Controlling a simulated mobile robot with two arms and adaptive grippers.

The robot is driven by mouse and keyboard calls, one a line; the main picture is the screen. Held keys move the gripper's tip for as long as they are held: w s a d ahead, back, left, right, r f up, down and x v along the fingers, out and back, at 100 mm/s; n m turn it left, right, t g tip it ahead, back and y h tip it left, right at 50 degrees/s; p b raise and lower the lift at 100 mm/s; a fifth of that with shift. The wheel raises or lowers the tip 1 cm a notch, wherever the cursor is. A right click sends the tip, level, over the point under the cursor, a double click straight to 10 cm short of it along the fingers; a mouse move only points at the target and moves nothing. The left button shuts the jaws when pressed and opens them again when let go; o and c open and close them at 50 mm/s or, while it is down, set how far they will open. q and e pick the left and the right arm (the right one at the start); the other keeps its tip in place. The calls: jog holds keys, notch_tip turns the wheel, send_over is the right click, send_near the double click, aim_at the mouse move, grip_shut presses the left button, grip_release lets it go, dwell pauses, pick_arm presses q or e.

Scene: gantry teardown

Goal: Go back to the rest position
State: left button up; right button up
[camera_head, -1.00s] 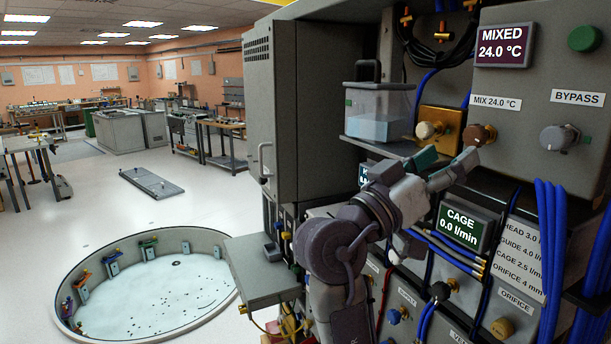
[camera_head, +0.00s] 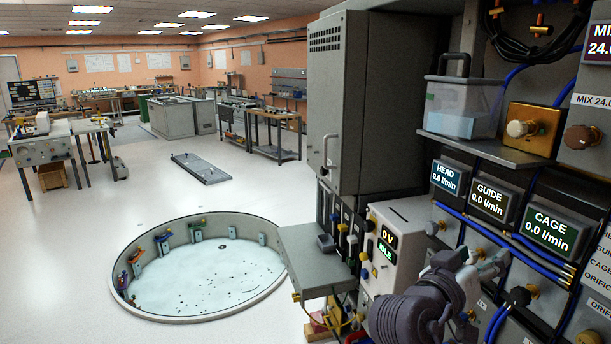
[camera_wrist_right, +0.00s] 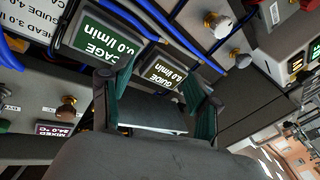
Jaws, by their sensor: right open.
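My right gripper (camera_head: 476,262) is in the lower right of the head view, in front of the panel and below the HEAD display (camera_head: 446,178) and GUIDE display (camera_head: 490,199). It is open. In the right wrist view its two fingers with green pads stand apart (camera_wrist_right: 155,92), and I see nothing held between them. The CAGE display (camera_wrist_right: 100,42) shows upside down behind the fingers. My left gripper is not in view.
A shelf with a clear water container (camera_head: 462,108) and a brass block with knobs (camera_head: 535,130) is above the gripper. Blue hoses and valves line the panel. A grey cabinet (camera_head: 372,105) and a white box reading IDLE (camera_head: 398,245) stand left. A round pit (camera_head: 205,316) lies in the floor.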

jog(key=s+f+n+g+y, duration=0.15)
jog(key=s+f+y, duration=0.25)
jog(key=f, duration=0.8)
jog(key=s+f+n+g+y, duration=0.1)
jog(key=s+f+n+y, duration=0.25)
jog(key=f, duration=0.85)
jog(key=s+a+f+n+g+y, duration=0.2)
jog(key=s+a+f+g+y, duration=0.15)
jog(key=s+f, duration=0.5)
jog(key=s+a+f+n+g+y, duration=0.15)
jog(key=s+a+f+y, duration=0.3)
jog(key=s, duration=0.75)
notch_tip(320, 180, down, 27)
jog(key=g+b, duration=0.1)
jog(key=b, duration=0.1)
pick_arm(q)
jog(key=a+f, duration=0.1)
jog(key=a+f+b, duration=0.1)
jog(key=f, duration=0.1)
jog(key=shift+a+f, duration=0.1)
pick_arm(e)
jog(key=s+d+f+g, duration=0.1)
jog(key=s+d+f, duration=0.2)
jog(key=s+f, duration=1.4)
jog(key=shift+s+f+h, duration=0.25)
jog(key=shift+f+h, duration=0.15)
jog(key=shift+h, duration=0.05)
